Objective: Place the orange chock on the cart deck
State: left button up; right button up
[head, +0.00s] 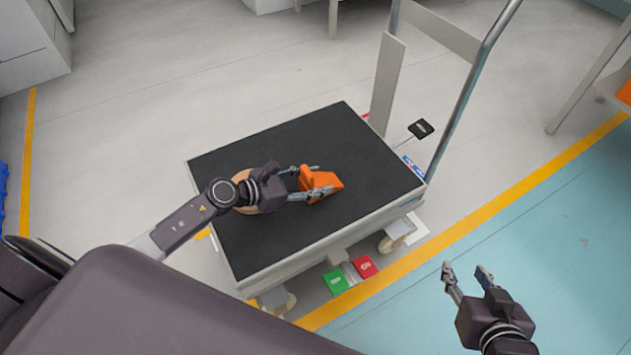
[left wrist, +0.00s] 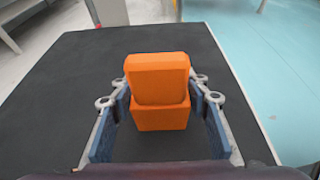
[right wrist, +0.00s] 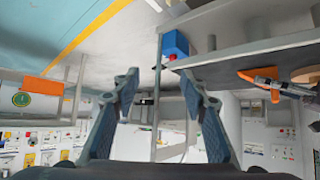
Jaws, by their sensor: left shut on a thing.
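The orange chock (head: 320,183) is a wedge-shaped block over the right-middle part of the black cart deck (head: 330,130). My left gripper (head: 314,180) is shut on the chock, with a finger on each side. The left wrist view shows the chock (left wrist: 158,92) between the left fingers (left wrist: 158,108), with the black deck (left wrist: 65,90) around it. I cannot tell whether its underside touches the deck. My right gripper (head: 466,270) is open and empty, off the cart's near right side. Its spread fingers (right wrist: 128,95) show in the right wrist view.
A tan round thing (head: 243,200) is partly hidden under my left wrist. The cart's metal handle (head: 465,95) rises at the right back. Green (head: 336,281) and red (head: 364,267) pedals lie below the near edge. Much of the deck is bare.

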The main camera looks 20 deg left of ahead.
pick_arm(q)
jog(key=shift+f, duration=0.1)
jog(key=o, duration=1.4)
pick_arm(e)
jog(key=shift+w+a+r+t, duration=0.15)
jog(key=shift+w+r+t, duration=0.15)
jog(key=shift+w+r, duration=0.2)
